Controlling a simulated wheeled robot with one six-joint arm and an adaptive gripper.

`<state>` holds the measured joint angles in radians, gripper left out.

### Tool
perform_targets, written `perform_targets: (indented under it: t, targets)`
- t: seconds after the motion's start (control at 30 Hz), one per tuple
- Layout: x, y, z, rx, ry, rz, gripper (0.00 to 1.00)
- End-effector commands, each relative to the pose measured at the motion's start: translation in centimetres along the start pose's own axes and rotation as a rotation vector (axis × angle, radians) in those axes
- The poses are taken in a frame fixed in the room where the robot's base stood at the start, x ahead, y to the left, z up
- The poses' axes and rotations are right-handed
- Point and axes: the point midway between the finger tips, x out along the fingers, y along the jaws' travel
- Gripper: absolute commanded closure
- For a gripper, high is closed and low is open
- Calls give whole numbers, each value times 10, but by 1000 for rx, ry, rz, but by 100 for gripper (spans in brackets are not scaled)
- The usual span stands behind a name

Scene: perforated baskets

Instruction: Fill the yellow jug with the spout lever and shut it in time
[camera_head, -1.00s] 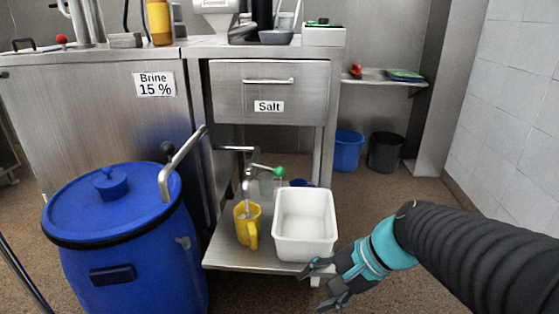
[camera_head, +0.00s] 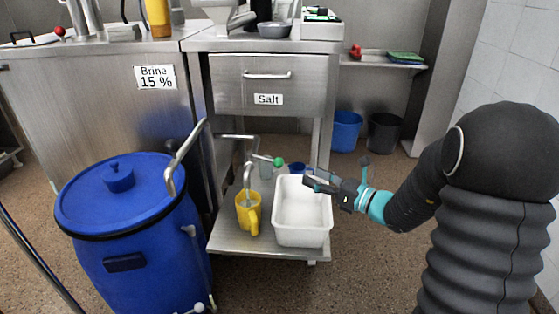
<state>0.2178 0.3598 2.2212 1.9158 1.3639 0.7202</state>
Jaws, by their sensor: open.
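The yellow jug (camera_head: 249,214) stands upright on the lower steel shelf, under the metal spout (camera_head: 248,180). The spout's lever ends in a green knob (camera_head: 279,162), pointing right. Whether anything flows into the jug is too small to tell. My gripper (camera_head: 312,184) is open and empty, right of the green knob and apart from it. It appears over the right rear part of the white tub, with its fingers pointing left.
The white tub (camera_head: 301,236) stands just right of the jug. A blue barrel (camera_head: 122,223) with a lid and a bent pipe (camera_head: 184,156) is to the left. The Salt drawer (camera_head: 264,86) is above the shelf. Blue (camera_head: 346,132) and black bins (camera_head: 384,133) stand behind.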

Motion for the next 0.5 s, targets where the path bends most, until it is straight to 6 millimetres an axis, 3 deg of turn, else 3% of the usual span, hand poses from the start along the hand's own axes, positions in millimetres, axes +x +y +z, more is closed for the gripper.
perform_targets:
  t: [0.5]
  targets:
    - [93, 2, -1, -2, 3, 4, 43]
